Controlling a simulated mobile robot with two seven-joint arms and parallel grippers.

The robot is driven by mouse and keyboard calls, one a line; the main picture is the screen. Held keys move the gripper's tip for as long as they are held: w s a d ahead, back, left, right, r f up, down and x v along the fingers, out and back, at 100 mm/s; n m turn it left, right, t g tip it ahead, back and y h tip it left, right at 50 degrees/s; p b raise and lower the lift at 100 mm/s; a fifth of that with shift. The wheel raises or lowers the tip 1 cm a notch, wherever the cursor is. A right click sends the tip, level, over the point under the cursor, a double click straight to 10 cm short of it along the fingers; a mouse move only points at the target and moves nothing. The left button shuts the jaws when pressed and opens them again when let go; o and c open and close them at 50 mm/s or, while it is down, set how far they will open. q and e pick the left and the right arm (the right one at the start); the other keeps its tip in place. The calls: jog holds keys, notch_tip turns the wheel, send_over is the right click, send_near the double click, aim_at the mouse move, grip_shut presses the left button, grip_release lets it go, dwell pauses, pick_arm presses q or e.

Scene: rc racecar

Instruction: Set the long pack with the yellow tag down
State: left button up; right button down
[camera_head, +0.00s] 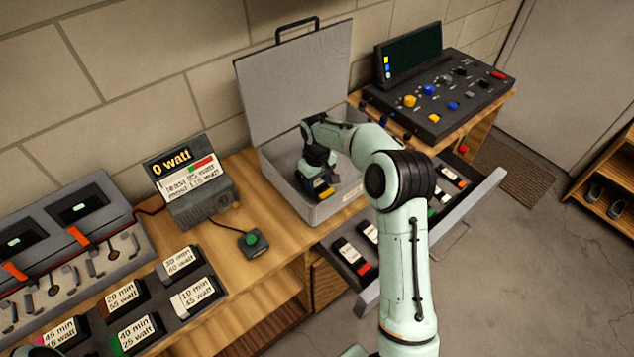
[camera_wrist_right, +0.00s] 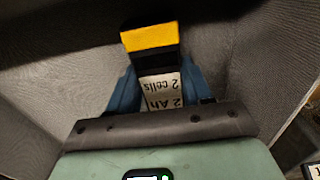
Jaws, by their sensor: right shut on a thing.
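The long pack with the yellow tag (camera_head: 325,194) is inside the open grey case (camera_head: 329,208), near its floor. In the right wrist view the pack (camera_wrist_right: 161,92) shows its yellow end, a black band and a white label reading "2 cells" and "2 Ah". My right gripper (camera_head: 319,180) reaches down into the case and is shut on the pack, with blue fingers on both sides of it. I cannot tell whether the pack touches the case floor. My arm hides part of the case. My left gripper is not in view.
The case's raised lid (camera_head: 295,80) stands behind my gripper. An open drawer (camera_head: 368,297) with several other packs lies in front and right. A knob console (camera_head: 440,95) stands at the right, a watt display (camera_head: 190,180) and green button (camera_head: 252,241) at the left.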

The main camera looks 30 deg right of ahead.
aim_at(317, 184)
jog(key=shift+w, duration=0.1)
jog(key=shift+c, duration=2.4)
grip_release()
jog(key=shift+f, duration=0.1)
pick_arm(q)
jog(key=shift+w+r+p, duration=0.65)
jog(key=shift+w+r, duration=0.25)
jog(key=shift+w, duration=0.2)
pick_arm(e)
notch_tip(317, 184, up, 12)
jog(key=shift+r, duration=0.2)
jog(key=shift+f, duration=0.1)
